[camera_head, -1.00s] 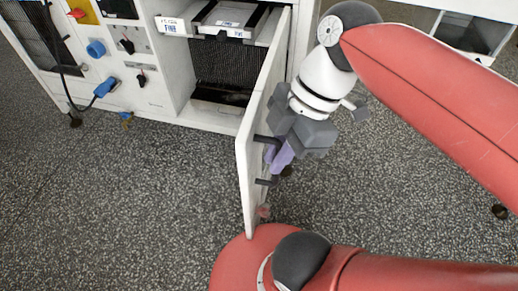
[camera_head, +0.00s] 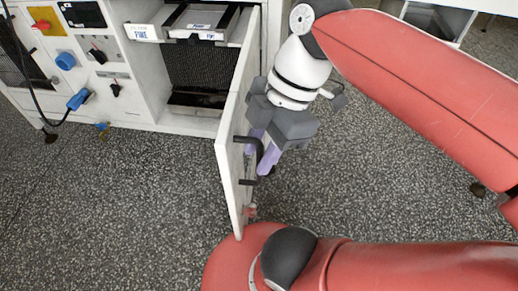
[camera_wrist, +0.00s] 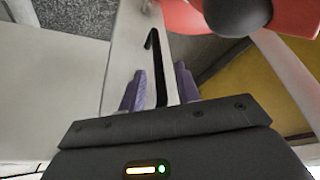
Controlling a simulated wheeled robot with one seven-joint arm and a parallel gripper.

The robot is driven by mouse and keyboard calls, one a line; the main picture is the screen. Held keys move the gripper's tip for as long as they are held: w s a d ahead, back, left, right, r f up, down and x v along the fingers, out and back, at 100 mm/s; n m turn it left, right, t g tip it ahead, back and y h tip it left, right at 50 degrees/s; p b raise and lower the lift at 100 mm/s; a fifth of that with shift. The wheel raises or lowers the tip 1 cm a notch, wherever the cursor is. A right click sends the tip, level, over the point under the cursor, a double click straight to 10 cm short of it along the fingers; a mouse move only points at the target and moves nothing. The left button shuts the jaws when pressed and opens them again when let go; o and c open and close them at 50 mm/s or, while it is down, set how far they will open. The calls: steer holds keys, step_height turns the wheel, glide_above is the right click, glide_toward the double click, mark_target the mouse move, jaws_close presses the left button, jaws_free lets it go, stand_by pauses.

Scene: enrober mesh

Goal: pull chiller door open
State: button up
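The white chiller door (camera_head: 236,115) stands swung far out from its cabinet, seen nearly edge-on in the head view. Its black handle (camera_head: 262,150) is on the door's right-hand face, near the free edge. My gripper (camera_head: 259,153) is at the handle, its two purple fingers pointing down and spread apart. In the wrist view, the door (camera_wrist: 130,45) fills the upper middle, and the black handle (camera_wrist: 157,65) runs between the fingers of my gripper (camera_wrist: 159,88). Gaps show on both sides of the handle, so the gripper is open around it.
The open compartment (camera_head: 205,72) shows a dark mesh and a tray (camera_head: 200,22) above. A control panel (camera_head: 92,60) with knobs and a blue plug (camera_head: 78,99) is at the left. My red base lies close below the door's lower edge. Speckled floor (camera_head: 120,200) is clear at left.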

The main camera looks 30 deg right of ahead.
steer(key=v, duration=0.7)
steer(key=shift+p, duration=0.45)
